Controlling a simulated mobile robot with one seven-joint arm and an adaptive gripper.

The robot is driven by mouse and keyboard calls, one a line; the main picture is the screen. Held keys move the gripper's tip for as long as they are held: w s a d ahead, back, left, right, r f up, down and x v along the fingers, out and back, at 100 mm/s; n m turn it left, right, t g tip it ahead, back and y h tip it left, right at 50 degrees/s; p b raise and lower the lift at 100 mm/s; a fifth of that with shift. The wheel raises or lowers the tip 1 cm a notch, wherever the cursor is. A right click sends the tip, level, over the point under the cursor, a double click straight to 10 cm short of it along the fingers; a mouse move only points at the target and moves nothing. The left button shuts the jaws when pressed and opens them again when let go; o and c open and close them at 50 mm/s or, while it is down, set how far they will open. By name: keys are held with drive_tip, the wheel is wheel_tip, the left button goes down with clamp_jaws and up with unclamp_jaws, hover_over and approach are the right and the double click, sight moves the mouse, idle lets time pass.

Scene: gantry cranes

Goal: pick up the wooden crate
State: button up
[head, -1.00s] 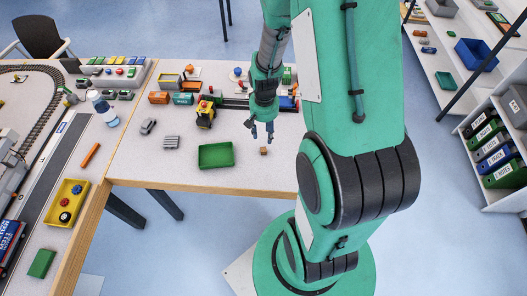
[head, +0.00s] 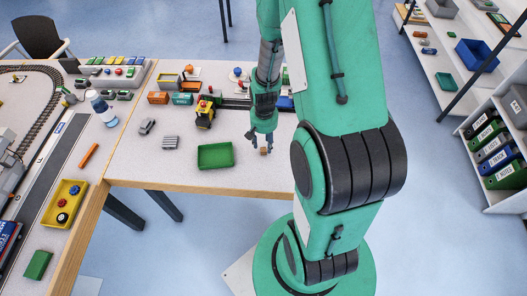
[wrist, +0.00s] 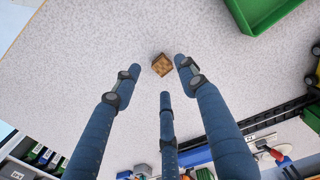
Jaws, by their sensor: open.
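The wooden crate (head: 264,151) is a small brown block on the grey tabletop, near its front edge. It also shows in the wrist view (wrist: 162,64), where a slatted top and one side are seen. My gripper (head: 261,142) points down just above the crate. In the wrist view my gripper's blue fingers (wrist: 158,80) are spread, with the crate between and just beyond the tips. The gripper is open and holds nothing. Whether a finger touches the crate cannot be told.
An empty green tray (head: 215,156) lies on the table left of the crate. A yellow toy vehicle (head: 205,113) stands behind it. Small containers and toy parts line the table's back. The table's front edge (head: 200,188) is close to the crate.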

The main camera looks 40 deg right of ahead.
sight(264, 150)
drive_tip(key=shift+f+b, duration=0.7)
drive_tip(key=shift+f, duration=1.75)
drive_tip(key=c, duration=0.8)
